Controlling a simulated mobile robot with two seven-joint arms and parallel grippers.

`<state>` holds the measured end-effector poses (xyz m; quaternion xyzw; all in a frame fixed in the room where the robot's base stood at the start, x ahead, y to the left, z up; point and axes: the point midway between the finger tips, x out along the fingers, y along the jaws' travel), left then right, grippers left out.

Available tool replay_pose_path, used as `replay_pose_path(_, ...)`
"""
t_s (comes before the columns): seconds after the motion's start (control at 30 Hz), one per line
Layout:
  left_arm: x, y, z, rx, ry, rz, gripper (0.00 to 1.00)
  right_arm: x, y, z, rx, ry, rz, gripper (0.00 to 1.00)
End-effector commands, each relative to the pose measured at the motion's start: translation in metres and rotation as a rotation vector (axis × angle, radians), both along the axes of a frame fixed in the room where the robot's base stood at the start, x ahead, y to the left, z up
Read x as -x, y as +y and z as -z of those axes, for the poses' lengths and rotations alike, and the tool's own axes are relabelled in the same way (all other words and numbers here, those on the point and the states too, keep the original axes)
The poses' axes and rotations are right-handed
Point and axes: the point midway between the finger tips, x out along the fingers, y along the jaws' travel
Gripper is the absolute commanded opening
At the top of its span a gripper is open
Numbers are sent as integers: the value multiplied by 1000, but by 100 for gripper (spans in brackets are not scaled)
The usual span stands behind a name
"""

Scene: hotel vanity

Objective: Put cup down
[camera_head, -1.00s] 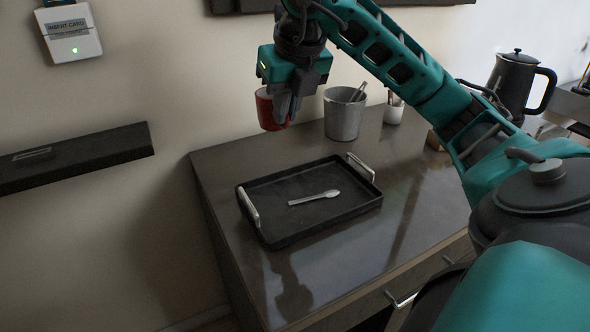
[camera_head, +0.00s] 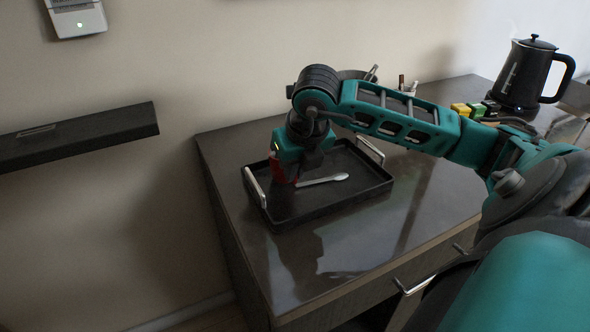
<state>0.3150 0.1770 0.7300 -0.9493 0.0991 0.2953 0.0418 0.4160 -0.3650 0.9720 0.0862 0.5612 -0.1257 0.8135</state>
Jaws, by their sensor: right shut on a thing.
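A red cup (camera_head: 279,170) is in my right gripper (camera_head: 293,176), low over the left part of the black tray (camera_head: 330,207). The gripper covers much of the cup, and I cannot tell whether its base touches the tray. A silver spoon (camera_head: 322,180) lies in the tray, just right of the cup. The tray has two metal handles and sits on the dark vanity top (camera_head: 420,215). My left gripper is out of view.
A black kettle (camera_head: 527,75) stands at the back right, with small yellow and green boxes (camera_head: 470,110) beside it. My right arm hides most of a container at the back. The front of the vanity top is clear. A dark wall shelf (camera_head: 75,137) is at the left.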

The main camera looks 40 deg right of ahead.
Motion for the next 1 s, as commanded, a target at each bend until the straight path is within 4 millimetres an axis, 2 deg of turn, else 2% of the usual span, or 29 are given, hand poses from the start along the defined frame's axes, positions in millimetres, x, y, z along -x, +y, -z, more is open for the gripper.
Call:
replay_pose_path(0.4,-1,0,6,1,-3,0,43,0,0,8,0,-3,0,0)
replay_pose_path(0.43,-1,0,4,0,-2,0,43,0,0,7,1,-2,0,12)
replay_pose_path(0.67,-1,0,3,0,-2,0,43,0,0,6,0,-1,0,34)
replay_pose_path(1.0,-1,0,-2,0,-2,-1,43,0,0,2,0,-1,0,35)
